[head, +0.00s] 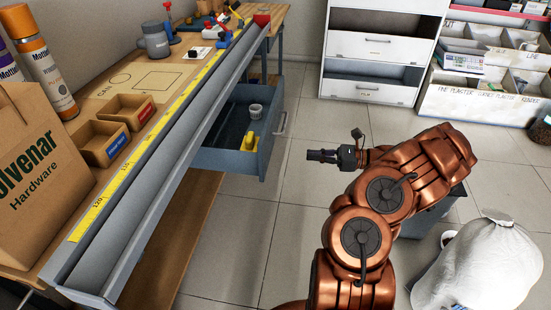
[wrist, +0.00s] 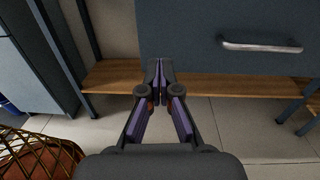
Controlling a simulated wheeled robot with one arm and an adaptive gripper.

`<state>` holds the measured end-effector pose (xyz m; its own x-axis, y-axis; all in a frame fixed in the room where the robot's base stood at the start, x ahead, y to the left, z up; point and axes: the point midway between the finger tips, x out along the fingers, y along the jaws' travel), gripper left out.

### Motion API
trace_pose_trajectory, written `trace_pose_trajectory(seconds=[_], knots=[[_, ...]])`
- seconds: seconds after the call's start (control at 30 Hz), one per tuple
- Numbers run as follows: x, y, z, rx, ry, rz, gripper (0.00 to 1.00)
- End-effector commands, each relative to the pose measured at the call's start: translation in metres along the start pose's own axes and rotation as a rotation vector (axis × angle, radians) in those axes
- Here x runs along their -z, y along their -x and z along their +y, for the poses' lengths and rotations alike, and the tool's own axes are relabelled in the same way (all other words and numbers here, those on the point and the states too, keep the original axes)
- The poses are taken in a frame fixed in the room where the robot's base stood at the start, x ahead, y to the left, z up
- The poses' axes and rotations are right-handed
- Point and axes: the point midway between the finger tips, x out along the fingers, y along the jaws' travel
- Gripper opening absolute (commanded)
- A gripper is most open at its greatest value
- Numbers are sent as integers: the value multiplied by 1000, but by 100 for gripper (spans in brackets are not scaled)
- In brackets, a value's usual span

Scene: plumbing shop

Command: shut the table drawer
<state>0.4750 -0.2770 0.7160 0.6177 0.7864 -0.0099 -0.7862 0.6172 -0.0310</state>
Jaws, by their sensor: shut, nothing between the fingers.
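The table drawer (head: 228,160) is grey-blue and stands open, pulled out from under the workbench in the head view. A pale cup-like piece and a yellow object lie inside it. Its front panel (wrist: 215,40) fills the upper right of the wrist view, with a silver bar handle (wrist: 262,46). The handle also shows in the head view (head: 282,124). My gripper (head: 310,155) is shut and empty, to the right of the drawer front and apart from it. In the wrist view my gripper (wrist: 158,62) points toward the left part of the front panel, below the handle's height.
The workbench (head: 170,80) carries a long grey channel (head: 170,150), a yellow tape, small wooden boxes (head: 125,110), a paper bag (head: 40,180) and spray cans. A white cabinet (head: 375,45) stands behind. A white sack (head: 480,265) lies at lower right. Floor between drawer and arm is clear.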

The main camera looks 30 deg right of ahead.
Motion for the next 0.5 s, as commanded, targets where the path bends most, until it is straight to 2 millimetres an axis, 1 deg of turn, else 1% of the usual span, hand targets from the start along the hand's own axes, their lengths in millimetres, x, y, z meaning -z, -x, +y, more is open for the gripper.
trace_pose_trajectory(seconds=[0.03,0.1,0.2,0.27,0.37,0.5], knots=[[10,9,-2,22,-15,-3,0],[14,15,-5,41,-26,-7,0],[16,15,-6,50,-33,-10,0],[16,11,-6,50,-33,-11,0],[15,-3,-6,46,-33,-14,0],[15,-26,-8,48,-31,-11,0]])
